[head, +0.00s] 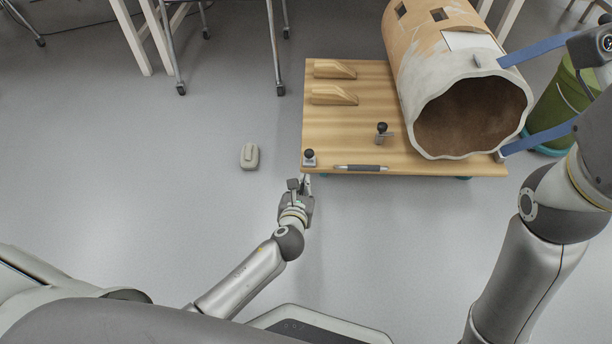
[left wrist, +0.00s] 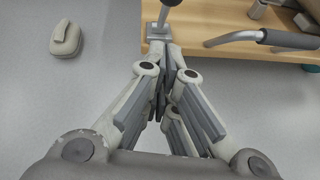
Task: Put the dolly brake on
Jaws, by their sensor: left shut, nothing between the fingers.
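The dolly (head: 345,125) is a flat wooden platform, also at the top of the left wrist view (left wrist: 215,52). A small lever with a black knob (head: 309,154) stands on a metal plate at its near left corner. A second black-knobbed part (head: 382,128) stands farther in. My left gripper (head: 298,184) is shut and empty, just in front of the lever's corner. In the left wrist view its fingertips (left wrist: 165,58) point toward the plate; contact cannot be told.
A large pale broken-rimmed vessel (head: 410,95) lies on the dolly, with blue straps (head: 540,50) beside it. Two wooden wedges (head: 333,95) and a grey-gripped bar (head: 360,168) are on the dolly. A small grey device (head: 250,156) lies on the open floor. A green bin (head: 560,110) stands right.

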